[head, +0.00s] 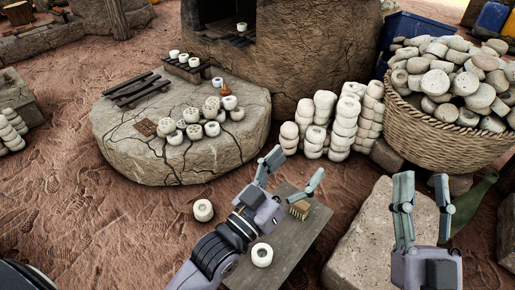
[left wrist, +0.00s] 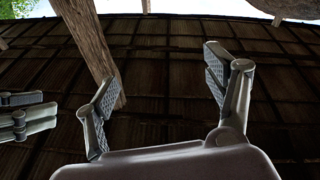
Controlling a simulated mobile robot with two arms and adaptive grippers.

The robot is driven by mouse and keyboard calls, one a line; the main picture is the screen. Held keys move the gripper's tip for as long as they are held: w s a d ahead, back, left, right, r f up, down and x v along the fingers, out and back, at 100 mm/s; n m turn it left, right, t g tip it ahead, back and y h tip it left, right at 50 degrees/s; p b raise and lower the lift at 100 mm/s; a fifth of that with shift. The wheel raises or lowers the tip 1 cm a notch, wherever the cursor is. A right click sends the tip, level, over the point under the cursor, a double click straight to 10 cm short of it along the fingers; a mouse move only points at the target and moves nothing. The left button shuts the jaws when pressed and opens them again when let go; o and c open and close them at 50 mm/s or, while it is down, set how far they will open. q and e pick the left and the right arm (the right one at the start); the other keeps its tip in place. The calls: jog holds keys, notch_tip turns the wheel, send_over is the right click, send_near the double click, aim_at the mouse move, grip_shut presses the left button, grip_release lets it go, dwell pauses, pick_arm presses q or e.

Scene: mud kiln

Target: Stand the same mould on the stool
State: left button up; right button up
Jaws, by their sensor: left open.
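A grey, flat-topped stool (head: 304,240) stands at the bottom centre of the head view. A white round mould (head: 262,255) with a dark hollow is upright on its top, beside my left arm. Another white mould (head: 203,210) stands on the ground left of the stool. My left gripper (head: 295,167) is open and empty above the stool's far end. In the left wrist view its fingers (left wrist: 160,85) are apart, with only the roof behind them. My right gripper (head: 422,178) is open and empty, over a pale stone block at the right.
A brush-like block (head: 299,210) sits on the stool. A round stone slab (head: 180,160) holds several white moulds and a dark rack (head: 135,90). Stacks of white pieces (head: 345,125) and a full basket (head: 440,140) stand behind right. A stone block (head: 365,240) is beside the stool.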

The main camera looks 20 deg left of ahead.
pick_arm(q)
jog(key=s+a+r+m+t+y, duration=0.1)
jog(key=s+a+r+t, duration=0.3)
jog(key=r, duration=0.4)
jog(key=shift+s+a+r+t+y, duration=0.2)
jog(key=shift+s+a+t+y, duration=0.2)
jog(key=shift+s+a, duration=0.55)
